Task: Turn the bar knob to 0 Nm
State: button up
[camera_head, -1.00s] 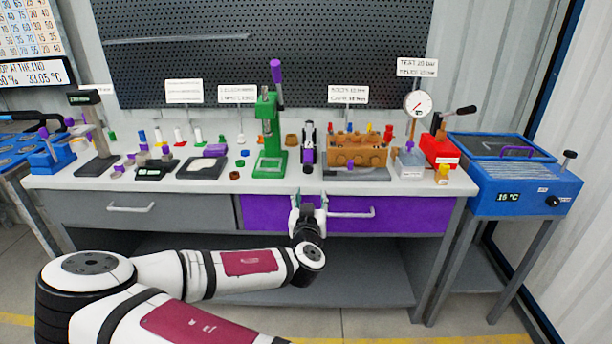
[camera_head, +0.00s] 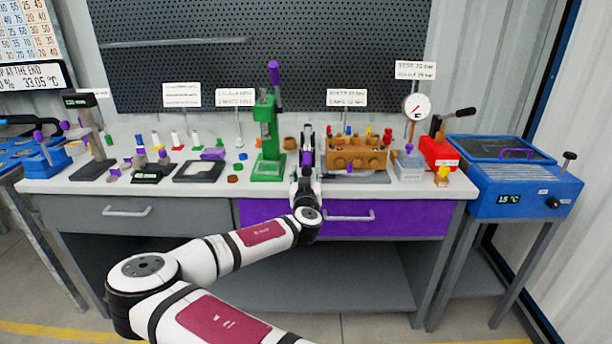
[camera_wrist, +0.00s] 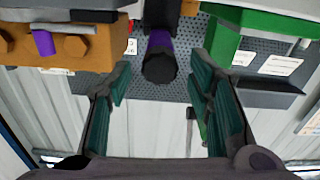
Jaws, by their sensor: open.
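A black faceted knob (camera_wrist: 160,66) on a purple bar (camera_wrist: 159,40) shows at the top middle of the wrist view, between the two fingers but apart from both. I take it for the bar knob; no scale or Nm reading is legible. My gripper (camera_wrist: 161,84) is open and empty, one green-padded finger on each side of the knob's line. In the head view, my gripper (camera_head: 305,180) is at the bench's front edge, in front of the black and purple upright tool (camera_head: 308,143), and hides its lower part.
A green press (camera_head: 268,135) stands close on the left of the tool. A brown block with bolts (camera_head: 357,152) stands close on the right. A pressure gauge (camera_head: 416,106) is further right. The purple drawer (camera_head: 400,222) is below my gripper.

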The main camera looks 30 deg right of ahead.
jog(key=shift+w+d, duration=0.2)
jog(key=shift+w, duration=0.1)
jog(key=shift+c, duration=0.2)
grip_shut()
jog(key=shift+n, duration=0.3)
